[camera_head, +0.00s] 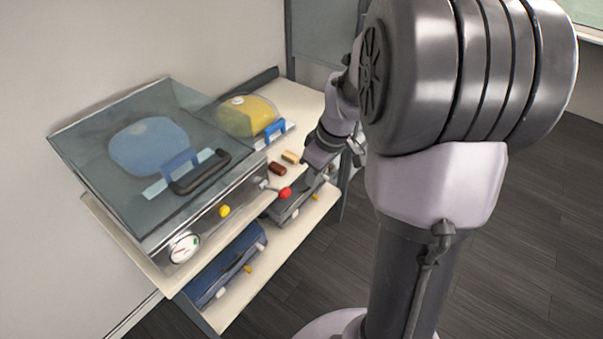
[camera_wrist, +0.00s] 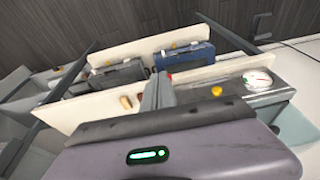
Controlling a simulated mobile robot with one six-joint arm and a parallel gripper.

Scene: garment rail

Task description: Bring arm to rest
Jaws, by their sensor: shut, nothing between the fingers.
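My arm rises at the right of the head view and reaches over the right side of a cream shelf unit. Its dark wrist end (camera_head: 322,150) is above the front right part of the unit; the fingertips cannot be made out clearly there. In the wrist view my gripper (camera_wrist: 157,88) shows as two grey fingers close together, shut and empty. They overlap the shelf edge in that picture, and I see no contact with anything. No garment rail shows in either view.
A glass-lidded box (camera_head: 165,200) with a blue item stands on the top shelf, beside a yellow domed thing (camera_head: 250,115). Small brown (camera_head: 277,169) and tan (camera_head: 290,157) blocks lie near the front edge. A blue case (camera_head: 228,265) lies below. Dark floor (camera_head: 540,210) at right is clear.

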